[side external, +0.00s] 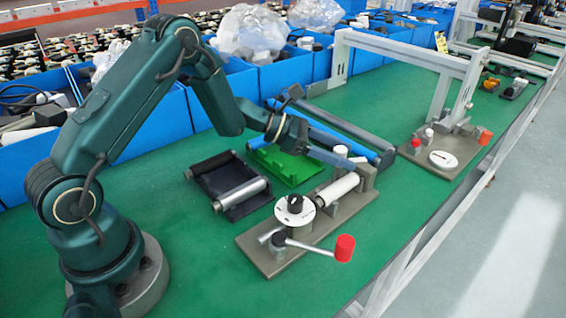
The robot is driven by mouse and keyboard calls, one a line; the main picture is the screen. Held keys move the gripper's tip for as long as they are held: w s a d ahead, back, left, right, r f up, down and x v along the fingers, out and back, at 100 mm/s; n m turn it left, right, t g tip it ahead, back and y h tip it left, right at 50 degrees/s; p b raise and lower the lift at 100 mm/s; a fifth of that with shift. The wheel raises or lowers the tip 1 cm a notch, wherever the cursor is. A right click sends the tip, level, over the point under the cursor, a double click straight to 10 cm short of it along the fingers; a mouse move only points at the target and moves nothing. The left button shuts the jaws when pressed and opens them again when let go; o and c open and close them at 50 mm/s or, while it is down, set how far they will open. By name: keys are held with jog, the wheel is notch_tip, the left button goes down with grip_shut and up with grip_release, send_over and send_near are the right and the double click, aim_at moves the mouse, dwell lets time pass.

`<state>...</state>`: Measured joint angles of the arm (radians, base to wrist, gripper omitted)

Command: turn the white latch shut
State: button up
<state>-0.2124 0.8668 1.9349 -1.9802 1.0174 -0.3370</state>
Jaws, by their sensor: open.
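A grey fixture plate (262,255) stands on the green bench. It carries a white round dial (283,222) with a black knob, a lever with a red end (344,248), and a white cylinder (338,189) lying between grey brackets. I cannot tell for certain which white part is the latch. My gripper (338,160) is open above the far end of this fixture, close to the white cylinder. Contact cannot be made out, and I see nothing held. The jaws blend with blue bars behind them, and part of the fixture's far end is hidden.
A dark tray with a metal roller (240,193), a green plate (286,166) and blue bars (335,138) lie behind the fixture. A second fixture with a grey frame (400,52) stands to the right. Blue bins (285,75) line the back. The bench's front is clear.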

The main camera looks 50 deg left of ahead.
grip_shut()
jog(key=shift+a+m+h, duration=0.1)
jog(key=shift+m+h, duration=0.2)
jog(key=shift+h, duration=0.1)
jog(key=shift+m+g+h, duration=0.5)
jog(key=shift+m+g, duration=0.3)
jog(key=shift+g, duration=0.3)
jog(key=shift+m+g+h, duration=0.7)
jog(key=shift+m+g, duration=0.4)
jog(key=shift+m+g+h, duration=0.3)
jog(key=shift+m+g, duration=0.5)
jog(key=shift+g, duration=0.1)
grip_release()
